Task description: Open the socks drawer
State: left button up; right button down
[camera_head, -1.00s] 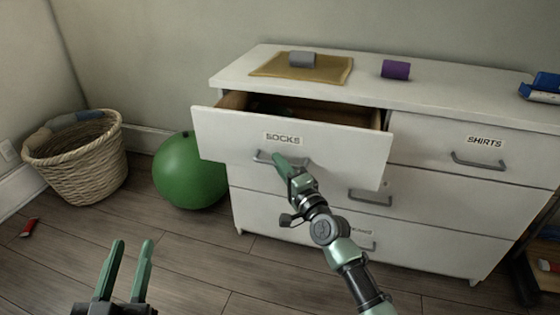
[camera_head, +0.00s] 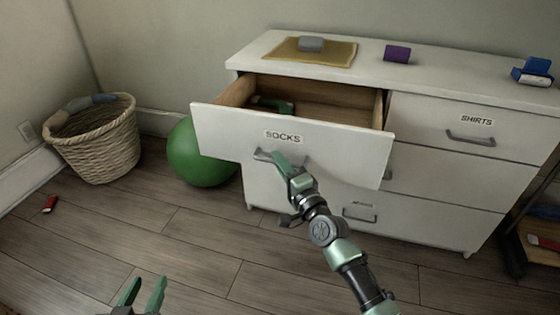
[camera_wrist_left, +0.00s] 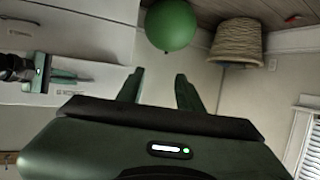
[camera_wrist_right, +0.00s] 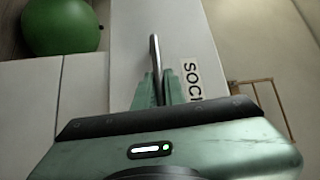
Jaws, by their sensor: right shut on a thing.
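The socks drawer (camera_head: 225,128), with a white front labelled SOCKS, is pulled well out of the white dresser at the upper left. Its wooden inside shows, with a dark and greenish thing (camera_head: 275,104) in it that I cannot make out. My right gripper (camera_head: 283,163) is shut on the grey drawer handle (camera_head: 263,155). The handle also shows between its fingers in the right wrist view (camera_wrist_right: 154,55). My left gripper (camera_head: 142,292) is open and empty, low over the floor at the bottom left, away from the dresser.
A green ball (camera_head: 200,155) sits on the floor left of the dresser. A wicker basket (camera_head: 100,145) with cloth on its rim stands in the left corner. The shirts drawer (camera_head: 440,122) is shut. Several things lie on the dresser top (camera_head: 375,68).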

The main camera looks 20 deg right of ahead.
jog(key=c, duration=1.5)
grip_release()
